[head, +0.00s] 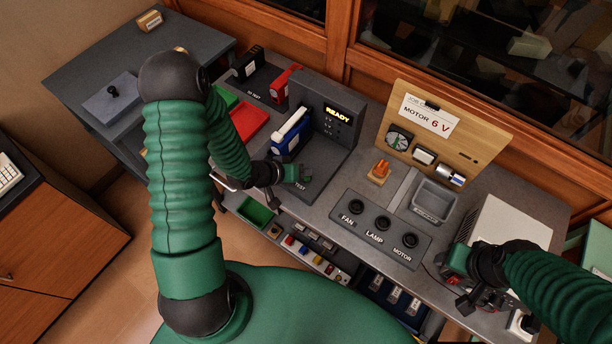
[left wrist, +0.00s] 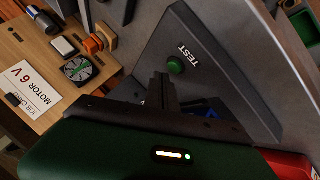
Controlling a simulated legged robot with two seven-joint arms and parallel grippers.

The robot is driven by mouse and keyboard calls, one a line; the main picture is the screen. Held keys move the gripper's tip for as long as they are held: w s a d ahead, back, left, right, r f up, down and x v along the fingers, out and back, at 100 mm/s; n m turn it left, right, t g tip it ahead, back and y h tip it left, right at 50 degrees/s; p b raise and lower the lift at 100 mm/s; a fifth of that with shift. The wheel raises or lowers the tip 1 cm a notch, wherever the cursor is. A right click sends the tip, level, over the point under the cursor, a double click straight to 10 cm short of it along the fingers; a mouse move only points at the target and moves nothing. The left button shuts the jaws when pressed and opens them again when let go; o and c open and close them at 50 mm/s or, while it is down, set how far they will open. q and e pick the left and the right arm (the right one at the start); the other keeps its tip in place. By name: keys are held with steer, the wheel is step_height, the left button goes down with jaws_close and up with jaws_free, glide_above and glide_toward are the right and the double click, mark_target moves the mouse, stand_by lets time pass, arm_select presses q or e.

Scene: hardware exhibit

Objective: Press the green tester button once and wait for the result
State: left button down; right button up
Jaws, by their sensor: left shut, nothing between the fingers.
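The green tester button (left wrist: 176,65) sits beside the printed word TEST on the grey tester base. In the left wrist view it is just beyond the tips of my left gripper (left wrist: 163,80), with a small gap in the picture; I cannot tell whether they touch. In the head view my left gripper (head: 303,175) is over the TEST label and hides the button. Its fingers are shut and empty. The tester (head: 325,112) shows READY on its display, and a blue and white battery pack (head: 292,132) stands in it. My right gripper (head: 462,290) is low at the right; its fingers are unclear.
A panel (head: 380,228) with FAN, LAMP and MOTOR sockets lies right of the tester. A wooden job board (head: 455,135) reading MOTOR 6 V stands behind it. A grey tray (head: 433,201) and an orange part (head: 380,170) are nearby. A red bin (head: 250,122) is left.

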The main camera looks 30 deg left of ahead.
arm_select(q)
steer(key=shift+d, duration=0.25)
steer(key=shift+a, duration=0.5)
arm_select(e)
steer(key=shift+a, duration=0.15)
arm_select(q)
steer(key=shift+d, duration=0.15)
steer(key=shift+d+f, duration=0.3)
steer(key=shift+d, duration=0.05)
arm_select(e)
steer(key=shift+d+f, duration=0.15)
steer(key=shift+d, duration=0.2)
arm_select(q)
steer(key=shift+a+f, duration=0.1)
steer(key=shift+a, duration=0.1)
arm_select(e)
steer(key=shift+a, duration=0.2)
